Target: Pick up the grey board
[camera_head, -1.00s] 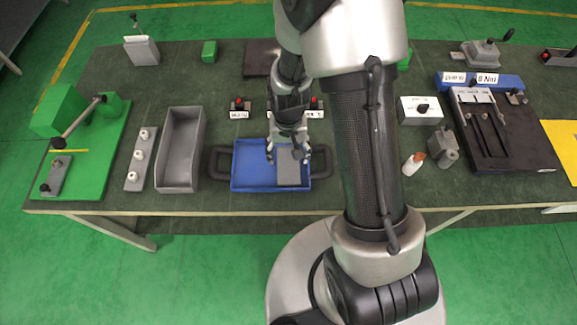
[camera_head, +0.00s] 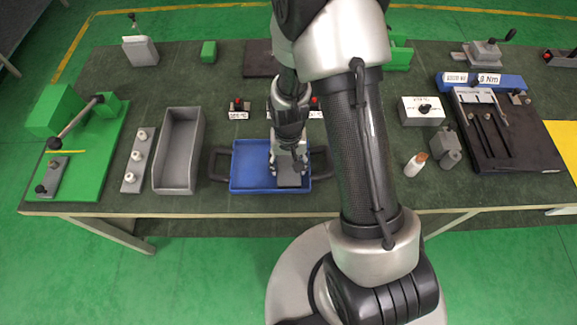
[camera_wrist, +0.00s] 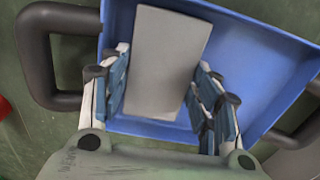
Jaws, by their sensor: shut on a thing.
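The grey board (camera_head: 289,181) is a flat rectangular plate in the right part of the blue tray (camera_head: 250,170). In the wrist view the board (camera_wrist: 165,55) lies between the two fingers, with the tray's blue floor (camera_wrist: 245,65) around it. My gripper (camera_head: 288,168) is down at the tray and shut on the board's sides. In the wrist view my gripper (camera_wrist: 162,85) has one finger along each long side. In the head view the gripper hides the board's far part. I cannot tell whether the board is clear of the tray floor.
The tray has black handles (camera_head: 218,165) at its left and right ends. A grey open bin (camera_head: 180,150) stands to its left. Small labelled switches (camera_head: 239,106) sit behind the tray.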

